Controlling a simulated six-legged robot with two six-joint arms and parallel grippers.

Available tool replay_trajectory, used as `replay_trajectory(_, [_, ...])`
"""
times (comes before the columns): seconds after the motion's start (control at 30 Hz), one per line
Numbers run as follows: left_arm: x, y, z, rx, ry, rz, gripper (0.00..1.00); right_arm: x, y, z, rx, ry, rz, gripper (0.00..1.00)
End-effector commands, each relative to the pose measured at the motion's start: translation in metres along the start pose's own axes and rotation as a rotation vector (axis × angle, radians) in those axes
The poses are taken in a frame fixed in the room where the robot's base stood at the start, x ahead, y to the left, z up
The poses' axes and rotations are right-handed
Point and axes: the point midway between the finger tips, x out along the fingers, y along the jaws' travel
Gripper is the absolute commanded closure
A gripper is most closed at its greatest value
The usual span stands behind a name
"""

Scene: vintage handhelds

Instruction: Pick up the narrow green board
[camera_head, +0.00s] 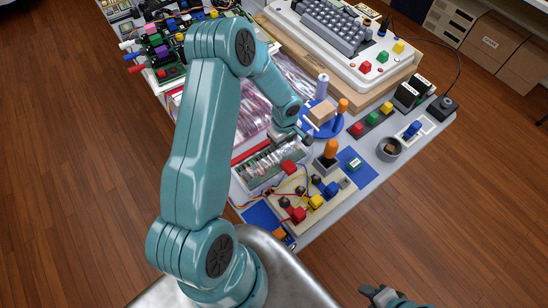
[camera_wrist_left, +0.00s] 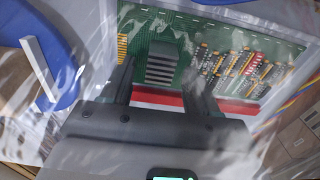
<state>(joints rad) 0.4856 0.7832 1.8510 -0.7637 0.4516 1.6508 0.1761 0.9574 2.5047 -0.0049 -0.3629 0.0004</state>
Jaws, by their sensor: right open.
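The narrow green board (camera_head: 272,163) lies on the grey table near its front left, beside a red strip, and looks wrapped in clear plastic. In the left wrist view the green board (camera_wrist_left: 137,42) carries a grey ribbed block and rows of small chips. My left gripper (camera_head: 306,138) is just beyond the board's right end in the head view. In the left wrist view its fingers (camera_wrist_left: 162,82) are apart, with the ribbed block showing between them. Contact cannot be told. My right gripper (camera_head: 378,292) is open at the bottom edge, off the table.
A cream panel (camera_head: 325,199) with coloured knobs and wires stands in front of the board. A blue round stand (camera_head: 318,125) is close to my left gripper. A keyboard unit (camera_head: 345,40) fills the back. A grey cup (camera_head: 389,149) stands at the right edge.

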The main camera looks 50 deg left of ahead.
Motion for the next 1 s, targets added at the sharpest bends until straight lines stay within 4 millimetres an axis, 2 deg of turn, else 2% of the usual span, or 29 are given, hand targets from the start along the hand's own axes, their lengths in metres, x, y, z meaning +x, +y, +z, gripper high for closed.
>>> replay_trajectory(0.03, [0.0,0.0,0.0,0.0,0.0,0.0,0.53,0.0,0.0,0.0,0.0,0.0,0.0,0.51])
replay_trajectory(0.17, [0.0,0.0,0.0,0.0,0.0,0.0,0.96,0.0,0.0,0.0,0.0,0.0,0.0,0.51])
replay_trajectory(0.2, [0.0,0.0,0.0,0.0,0.0,0.0,1.0,0.0,0.0,0.0,0.0,0.0,0.0,0.51])
replay_trajectory(0.47, [-0.001,0.0,0.0,0.0,0.0,0.0,1.0,0.001,0.0,0.0,0.0,0.0,0.0,0.51])
replay_trajectory(0.63, [-0.005,0.001,-0.004,-0.001,0.002,0.001,1.0,0.009,0.003,0.0,0.0,0.0,0.0,0.51])
replay_trajectory(0.77, [-0.03,0.002,-0.005,0.0,0.004,0.003,1.0,0.01,0.004,0.0,0.0,0.0,0.0,0.51])
replay_trajectory(1.0, [-0.087,0.001,-0.004,0.0,0.003,0.003,1.0,0.017,0.006,0.0,0.0,0.0,0.0,0.51])
